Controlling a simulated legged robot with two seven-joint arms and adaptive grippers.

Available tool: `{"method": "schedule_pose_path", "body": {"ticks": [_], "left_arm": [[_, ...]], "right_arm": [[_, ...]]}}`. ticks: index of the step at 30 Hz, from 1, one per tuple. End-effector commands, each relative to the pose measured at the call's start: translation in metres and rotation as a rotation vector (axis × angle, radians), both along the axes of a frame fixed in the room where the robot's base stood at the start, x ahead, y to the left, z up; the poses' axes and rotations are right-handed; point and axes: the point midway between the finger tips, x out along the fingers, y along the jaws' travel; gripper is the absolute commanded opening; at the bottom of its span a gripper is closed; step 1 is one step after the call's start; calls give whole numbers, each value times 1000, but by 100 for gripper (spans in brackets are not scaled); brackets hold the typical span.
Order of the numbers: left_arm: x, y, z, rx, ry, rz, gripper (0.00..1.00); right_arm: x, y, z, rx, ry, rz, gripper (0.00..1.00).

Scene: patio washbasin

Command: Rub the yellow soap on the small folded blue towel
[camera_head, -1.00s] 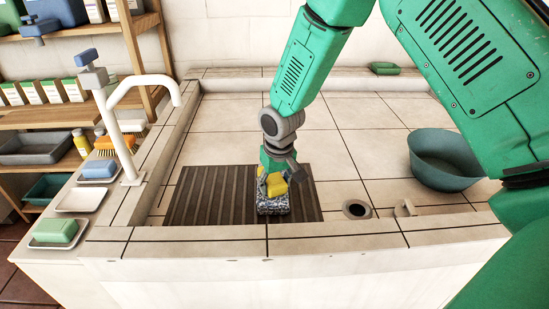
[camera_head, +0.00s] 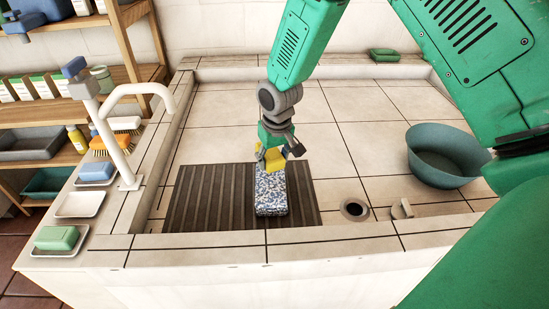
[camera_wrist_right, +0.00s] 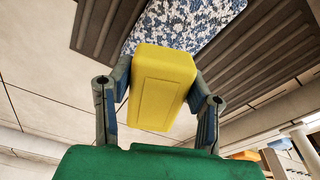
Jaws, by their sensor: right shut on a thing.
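The yellow soap (camera_head: 274,160) is held between the fingers of my right gripper (camera_head: 277,154). The right wrist view shows the soap (camera_wrist_right: 161,87) as a yellow block gripped on both sides by the right gripper's fingers (camera_wrist_right: 160,90). The small folded blue towel (camera_head: 271,195), speckled blue and white, lies on the dark ribbed board (camera_head: 210,200) in the basin. The soap is at the towel's far end; I cannot tell whether it touches the towel. The towel (camera_wrist_right: 180,27) also shows beyond the soap in the wrist view. My left gripper is not in view.
A teal bowl (camera_head: 445,160) stands in the basin at the right, near the drain hole (camera_head: 354,209) and a stopper (camera_head: 401,209). A white faucet (camera_head: 128,140), a green soap (camera_head: 57,238) and a blue soap (camera_head: 96,172) on dishes line the left ledge. The basin's far floor is clear.

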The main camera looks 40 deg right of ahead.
Motion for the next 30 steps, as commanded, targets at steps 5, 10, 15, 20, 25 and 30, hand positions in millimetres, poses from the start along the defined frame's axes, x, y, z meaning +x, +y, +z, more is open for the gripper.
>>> {"method": "schedule_pose_path", "body": {"ticks": [5, 10, 15, 20, 25, 30], "left_arm": [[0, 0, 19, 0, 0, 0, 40], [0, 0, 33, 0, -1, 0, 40], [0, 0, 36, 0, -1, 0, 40], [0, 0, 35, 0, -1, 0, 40], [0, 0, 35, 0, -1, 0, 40], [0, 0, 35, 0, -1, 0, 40]], "right_arm": [[1, -2, 19, 2, 0, -2, 0], [0, -2, 34, 2, -1, -1, 0], [1, -2, 38, 2, 0, -1, 0], [1, -2, 37, 2, 0, 0, 0], [1, -1, 37, 2, -1, -1, 0], [0, -1, 37, 2, -1, 1, 0]]}}
